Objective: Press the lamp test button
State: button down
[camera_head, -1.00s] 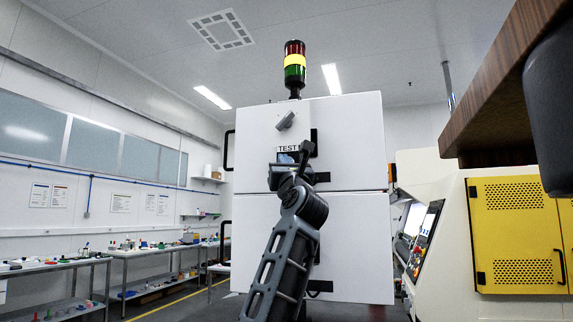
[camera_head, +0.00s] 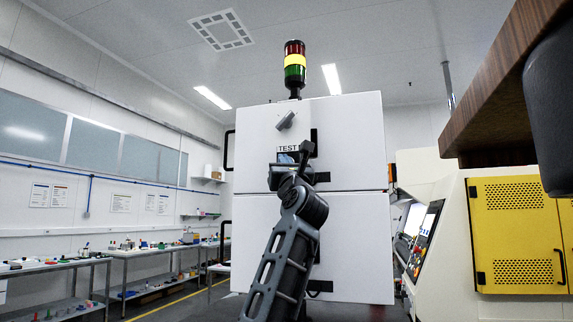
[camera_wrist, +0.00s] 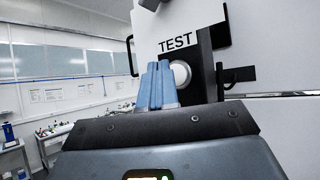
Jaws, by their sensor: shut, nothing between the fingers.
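The lamp test button (camera_wrist: 181,74) shows in the wrist view as a round white button on a dark panel, just below the TEST label (camera_wrist: 178,42). My gripper (camera_wrist: 157,70) is shut and empty. Its blue fingers stand upright in front of the panel, and their tips overlap the button's left edge in the picture. I cannot tell whether they touch it. In the head view the TEST label (camera_head: 288,149) shows on the white cabinet (camera_head: 310,235), and my arm hides the button there. A stack light (camera_head: 295,65) with red, yellow and green sections stands on top of the cabinet.
A grey rotary handle (camera_head: 286,121) sticks out above the label. A black door handle (camera_wrist: 221,75) is right of the button. A yellow-doored machine (camera_head: 515,230) stands on the right, and benches with small items (camera_head: 130,253) line the left wall.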

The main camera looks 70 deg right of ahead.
dwell(0.4)
jog(key=shift+d, duration=0.4)
jog(key=shift+d, duration=0.4)
dwell(0.5)
jog(key=shift+a, duration=0.15)
dwell(0.3)
jog(key=shift+a, duration=0.65)
jog(key=shift+s+a, duration=0.15)
jog(key=shift+a, duration=1.1)
jog(key=shift+s+a, duration=0.1)
jog(key=shift+a, duration=1.15)
